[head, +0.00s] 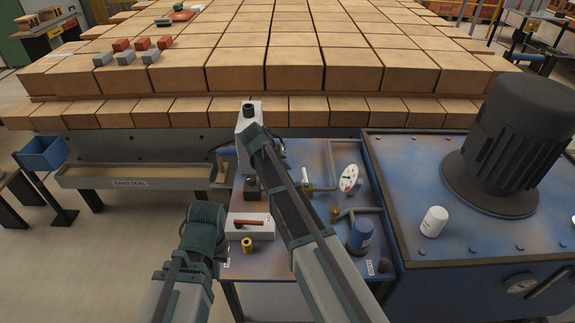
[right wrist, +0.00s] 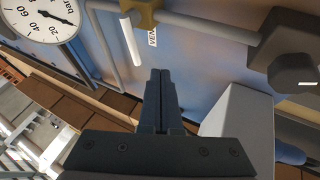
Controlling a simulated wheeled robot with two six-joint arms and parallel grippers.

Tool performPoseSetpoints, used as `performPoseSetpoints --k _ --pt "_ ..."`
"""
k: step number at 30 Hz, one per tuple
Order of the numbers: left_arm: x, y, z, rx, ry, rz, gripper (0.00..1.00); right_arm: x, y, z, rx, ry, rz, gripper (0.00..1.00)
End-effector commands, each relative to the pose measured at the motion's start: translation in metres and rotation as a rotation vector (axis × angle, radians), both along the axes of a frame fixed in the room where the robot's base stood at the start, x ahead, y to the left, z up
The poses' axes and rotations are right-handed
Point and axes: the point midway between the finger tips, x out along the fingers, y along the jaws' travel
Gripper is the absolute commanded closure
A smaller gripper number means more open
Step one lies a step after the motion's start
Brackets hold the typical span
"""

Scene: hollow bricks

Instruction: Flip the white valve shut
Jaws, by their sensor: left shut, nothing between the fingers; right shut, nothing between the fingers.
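The white valve (right wrist: 132,42) is a thin white lever on a brass body (right wrist: 144,12), seen in the right wrist view on a grey pipe. The lever stands at a clear angle to the pipe. In the head view it shows as a small white bar (head: 305,174) just right of my right arm. My right gripper (right wrist: 160,75) is shut and empty, its fingertips close to the lever's free end in the picture, with a gap between. In the head view my arm hides it. My left arm's teal joint shows at the lower left; its gripper is not visible.
A round gauge (head: 350,178) and a blue cylinder (head: 361,236) stand right of the arm. A dark hexagonal fitting (right wrist: 285,60) ends the pipe. A large motor (head: 520,135) is right.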

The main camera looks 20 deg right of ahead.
Motion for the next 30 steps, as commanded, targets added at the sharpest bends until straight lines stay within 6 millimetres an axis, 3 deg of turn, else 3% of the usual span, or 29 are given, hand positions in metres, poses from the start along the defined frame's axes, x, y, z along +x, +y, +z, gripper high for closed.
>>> performPoseSetpoints --k 9,15,30 --pt "0.000 0.000 0.048 0.000 0.000 0.000 1.00 -0.014 0.024 0.048 0.000 -0.001 0.003 1.00" --pt "0.000 0.000 0.068 0.000 0.000 0.000 1.00 -0.021 0.037 0.068 -0.001 0.001 0.002 1.00" --pt "0.000 0.000 0.070 0.000 0.000 0.000 1.00 -0.022 0.041 0.070 0.000 0.000 0.001 1.00"
